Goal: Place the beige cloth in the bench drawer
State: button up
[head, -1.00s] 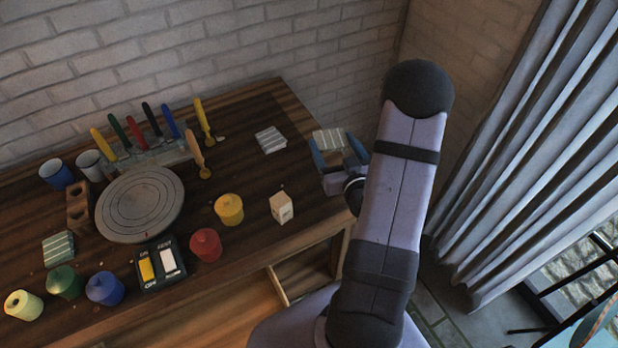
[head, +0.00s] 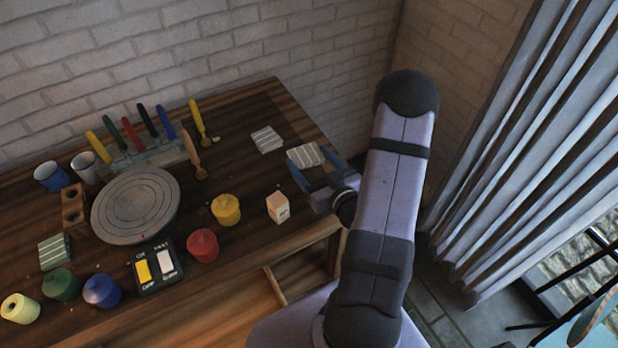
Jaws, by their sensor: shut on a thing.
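My gripper (head: 317,168) is at the right end of the bench, shut on a beige striped cloth (head: 305,155) between its two blue fingers. The held cloth looks to be above the bench's right edge; its exact height is hard to tell. The bench drawer (head: 301,277) shows under the front right of the bench top, pulled open, with a pale wooden front rim and side. My gripper is above and behind it in the picture. My arm hides part of the drawer's right side.
Another pale striped cloth (head: 267,139) lies on the bench, left of my gripper. A small carton (head: 278,207), yellow pot (head: 226,209) and red pot (head: 203,246) stand near the front edge. A green striped cloth (head: 55,251) and turntable (head: 136,205) are further left.

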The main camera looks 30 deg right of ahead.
aim_at(311, 180)
jog(key=shift+f, duration=1.9)
jog(key=shift+f, duration=0.1)
jog(key=shift+f, duration=1.8)
jog(key=shift+f, duration=0.1)
jog(key=shift+f, duration=0.15)
jog(key=o, duration=1.1)
jog(key=shift+c, duration=0.2)
jog(key=shift+s, duration=0.1)
